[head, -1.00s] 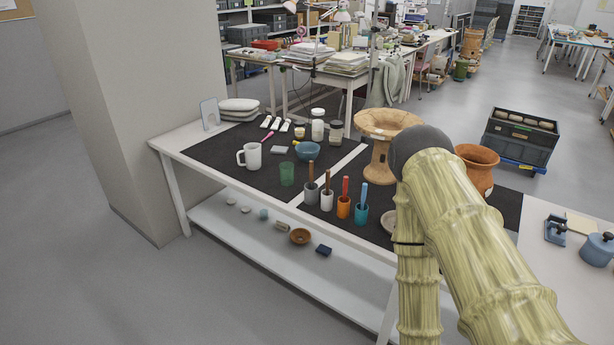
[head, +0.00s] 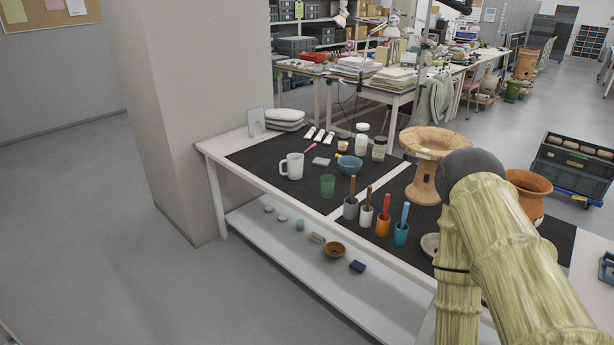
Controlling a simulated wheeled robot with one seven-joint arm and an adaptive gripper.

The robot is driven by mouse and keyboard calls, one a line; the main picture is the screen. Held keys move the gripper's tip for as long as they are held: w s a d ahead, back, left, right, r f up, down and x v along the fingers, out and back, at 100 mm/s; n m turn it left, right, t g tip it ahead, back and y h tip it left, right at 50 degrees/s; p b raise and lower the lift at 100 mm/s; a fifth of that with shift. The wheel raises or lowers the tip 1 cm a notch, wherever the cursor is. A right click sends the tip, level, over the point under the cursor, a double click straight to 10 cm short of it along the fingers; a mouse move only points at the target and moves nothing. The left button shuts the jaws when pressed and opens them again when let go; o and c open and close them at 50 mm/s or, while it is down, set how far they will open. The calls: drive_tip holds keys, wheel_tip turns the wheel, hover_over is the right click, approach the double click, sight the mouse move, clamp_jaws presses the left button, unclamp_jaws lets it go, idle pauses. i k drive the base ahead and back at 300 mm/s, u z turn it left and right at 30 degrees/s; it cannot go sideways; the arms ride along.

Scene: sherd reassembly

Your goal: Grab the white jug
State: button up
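The white jug (head: 293,166) stands upright on the dark mat (head: 262,157) on the left part of the white table. It looks like a mug, with its handle on the left side. A green cup (head: 327,186) stands in front of it to the right, apart from it. My bamboo-patterned arm fills the lower right of the head view, well to the right of the jug. My gripper is not visible.
A blue bowl (head: 349,166) sits right of the jug. Several small pots with upright handled tools, such as the orange one (head: 383,226), line the front edge. A clay stand (head: 425,170) and a terracotta pot (head: 526,193) stand farther right. Floor left of the table is clear.

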sight(294, 161)
drive_tip(key=u, duration=1.7)
drive_tip(key=i, duration=4.2)
drive_tip(key=z, duration=3.65)
